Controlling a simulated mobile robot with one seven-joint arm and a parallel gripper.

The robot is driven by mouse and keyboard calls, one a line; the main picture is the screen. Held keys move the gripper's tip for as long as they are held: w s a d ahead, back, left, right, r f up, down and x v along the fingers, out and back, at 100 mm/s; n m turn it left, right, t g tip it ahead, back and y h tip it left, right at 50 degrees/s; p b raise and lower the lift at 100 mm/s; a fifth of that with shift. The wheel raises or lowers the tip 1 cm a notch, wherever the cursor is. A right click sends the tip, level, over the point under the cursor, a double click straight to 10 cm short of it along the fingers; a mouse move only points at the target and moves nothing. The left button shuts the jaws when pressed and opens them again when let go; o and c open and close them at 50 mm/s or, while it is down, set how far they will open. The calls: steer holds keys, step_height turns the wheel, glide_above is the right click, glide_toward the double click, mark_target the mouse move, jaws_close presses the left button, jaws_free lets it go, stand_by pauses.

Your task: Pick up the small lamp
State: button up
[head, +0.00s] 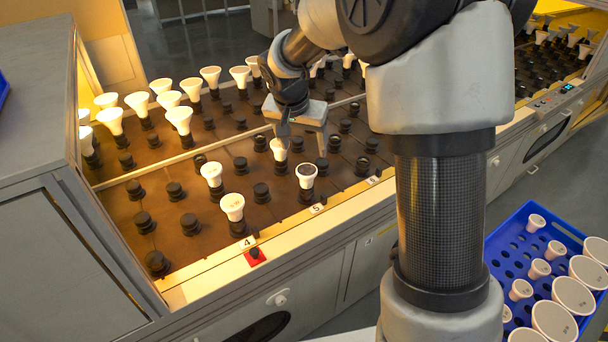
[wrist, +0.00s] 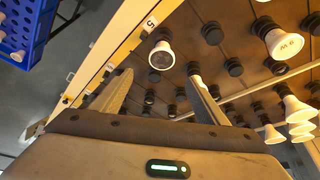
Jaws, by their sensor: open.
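Several pale lamps stand in black sockets on the brown rack. Small ones near the front include a dark-faced lamp (head: 306,171) by the label 5, a white lamp (head: 212,174) and another white lamp (head: 232,206) by the label 4. A further small lamp (head: 279,150) stands by my gripper's left finger. My gripper (head: 304,147) is open, pointing down over the rack, with nothing seen held. In the wrist view my gripper (wrist: 160,77) shows its fingers apart; the dark-faced lamp (wrist: 161,56) lies beyond the gap between them. Which lamp is meant is unclear.
A blue crate (head: 507,232) with small and large lamps stands at the lower right. Larger lamps (head: 180,120) fill the rack's back left. A grey cabinet (head: 40,110) borders the left. Many empty sockets (head: 190,223) surround the lamps. A red-based button (head: 255,253) sits on the front edge.

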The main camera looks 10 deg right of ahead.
mark_target(307, 170)
steer(key=b+x, duration=0.1)
steer(key=x, duration=0.6)
steer(key=shift+f, duration=0.1)
steer(key=shift+s+a+b+x, duration=0.15)
steer(key=shift+b+x, duration=0.25)
steer(key=shift+x, duration=0.95)
steer(key=shift+s+a+b+x, duration=0.15)
steer(key=shift+b+x, duration=0.25)
steer(key=shift+x, duration=0.95)
steer(key=shift+f, duration=0.15)
steer(key=c, duration=1.2)
steer(key=shift+o, duration=0.2)
